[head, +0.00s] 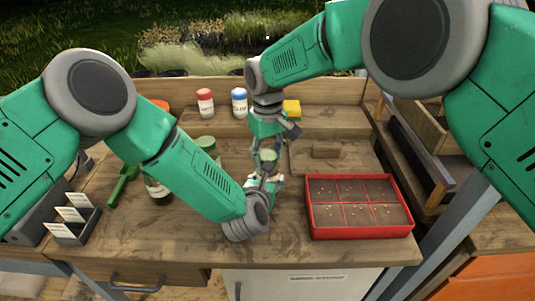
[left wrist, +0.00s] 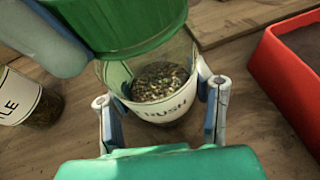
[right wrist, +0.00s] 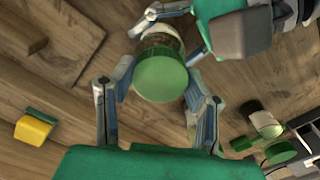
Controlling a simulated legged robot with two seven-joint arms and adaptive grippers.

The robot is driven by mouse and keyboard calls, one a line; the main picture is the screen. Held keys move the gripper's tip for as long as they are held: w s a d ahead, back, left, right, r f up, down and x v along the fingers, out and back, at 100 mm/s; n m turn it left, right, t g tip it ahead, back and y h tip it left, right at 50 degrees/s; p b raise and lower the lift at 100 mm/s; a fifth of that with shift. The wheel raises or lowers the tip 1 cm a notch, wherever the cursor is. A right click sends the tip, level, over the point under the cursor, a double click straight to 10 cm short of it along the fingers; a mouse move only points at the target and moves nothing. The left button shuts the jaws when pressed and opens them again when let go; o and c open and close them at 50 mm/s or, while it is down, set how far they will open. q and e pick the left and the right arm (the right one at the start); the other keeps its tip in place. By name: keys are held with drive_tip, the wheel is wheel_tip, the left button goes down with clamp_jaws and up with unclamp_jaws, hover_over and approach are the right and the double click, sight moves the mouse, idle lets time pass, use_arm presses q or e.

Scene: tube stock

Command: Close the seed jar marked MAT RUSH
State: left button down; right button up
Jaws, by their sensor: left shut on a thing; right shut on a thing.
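The seed jar (left wrist: 165,85) is clear, holds mixed seeds and has a white label on which RUSH can be read. My left gripper (left wrist: 160,112) is shut around its lower body, and it also shows in the head view (head: 262,188). A green lid (right wrist: 160,76) is between the fingers of my right gripper (right wrist: 152,98), which is shut on it. In the left wrist view the lid (left wrist: 125,35) is at the jar's mouth, upright over it. I cannot tell whether it is seated or slightly above the rim. The rest of the label is hidden.
A red divided seed tray (head: 312,224) stands right of the jar. Another labelled jar (head: 158,190) and a green trowel (head: 122,184) are at left. Red-capped (head: 205,103) and blue-capped (head: 239,103) bottles and a yellow sponge (head: 292,108) are at the back.

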use_arm(q)
drive_tip(key=shift+s+d, duration=0.15)
drive_tip(key=shift+d, duration=0.05)
use_arm(e)
drive_tip(key=shift+w+r, duration=0.1)
drive_tip(key=shift+w, duration=0.05)
drive_tip(key=o, duration=1.3)
use_arm(q)
drive_tip(key=shift+a, duration=0.1)
use_arm(e)
drive_tip(key=shift+r, duration=2.2)
drive_tip(key=shift+c, duration=0.3)
